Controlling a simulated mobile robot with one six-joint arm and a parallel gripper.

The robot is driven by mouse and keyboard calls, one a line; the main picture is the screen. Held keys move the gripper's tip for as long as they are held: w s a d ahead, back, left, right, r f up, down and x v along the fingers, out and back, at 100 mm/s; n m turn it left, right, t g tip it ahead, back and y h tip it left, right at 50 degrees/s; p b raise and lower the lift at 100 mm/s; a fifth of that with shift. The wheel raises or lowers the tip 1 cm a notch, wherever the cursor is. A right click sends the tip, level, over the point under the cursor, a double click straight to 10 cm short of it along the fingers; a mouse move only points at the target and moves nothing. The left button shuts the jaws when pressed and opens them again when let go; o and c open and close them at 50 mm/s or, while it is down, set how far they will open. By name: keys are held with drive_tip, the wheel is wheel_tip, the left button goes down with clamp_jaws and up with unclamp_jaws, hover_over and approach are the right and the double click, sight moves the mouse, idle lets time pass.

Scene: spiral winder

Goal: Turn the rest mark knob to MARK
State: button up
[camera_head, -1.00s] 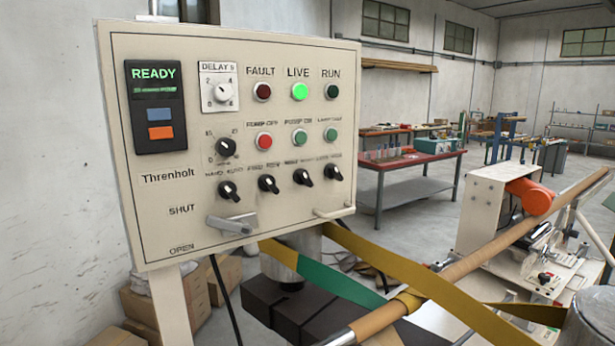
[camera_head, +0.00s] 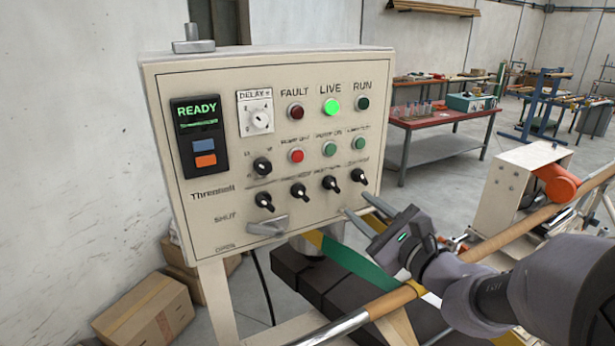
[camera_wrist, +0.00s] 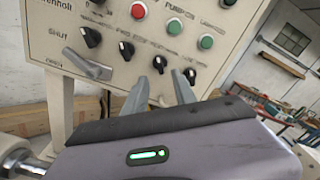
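The cream control panel (camera_head: 222,226) carries a row of black knobs with blurred labels. The third knob from the left (camera_head: 330,183) has a label I cannot read clearly, so I cannot confirm that it is the rest mark knob; its handle slants to the upper left. My gripper (camera_head: 357,204) is open and empty, its fingers extended toward the panel's lower right. In the wrist view its two fingertips (camera_wrist: 158,88) stand apart, with the third knob (camera_wrist: 160,65) just above and between them. The fingers do not enclose any knob.
The fourth knob (camera_head: 358,175) is close to the fingertips. A grey lever (camera_head: 268,225) sticks out at the lower left of the panel. A tan roller (camera_head: 480,249) and green strap (camera_head: 355,262) lie below. A red table (camera_head: 437,123) stands behind.

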sight(335, 186)
drive_tip(key=x, duration=0.9)
drive_tip(key=shift+w+a+p, duration=0.1)
drive_tip(key=shift+a+p, duration=0.05)
drive_tip(key=shift+p, duration=0.15)
clamp_jaws()
